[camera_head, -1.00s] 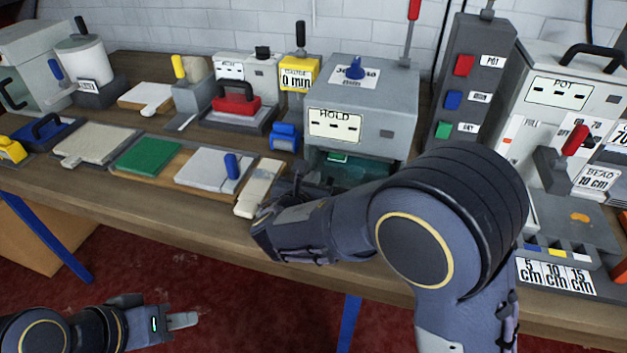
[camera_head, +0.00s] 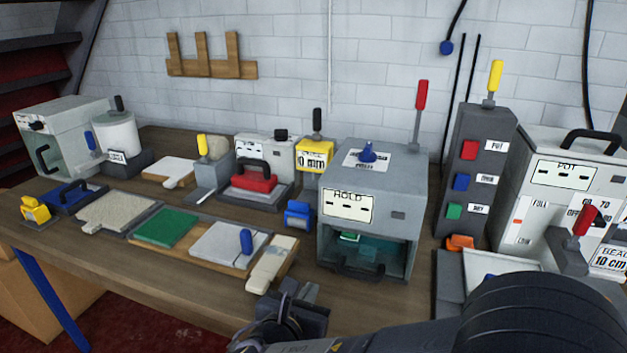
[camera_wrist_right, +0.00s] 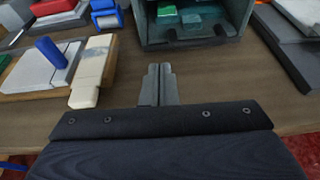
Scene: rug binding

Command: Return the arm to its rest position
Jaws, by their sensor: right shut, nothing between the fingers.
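My right gripper (camera_wrist_right: 158,84) is shut and empty in the right wrist view, its fingers together above the bench's front edge. In the head view the right gripper (camera_head: 300,292) is at the bottom middle, in front of the grey HOLD box (camera_head: 348,207). It is apart from the box's open front in the right wrist view. The cream paddle (camera_head: 272,262) lies just to its left. My right arm comes in from the bottom right. My left gripper is not in view.
The POT machine (camera_head: 560,180) stands at the right. Bare bench shows along the front edge.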

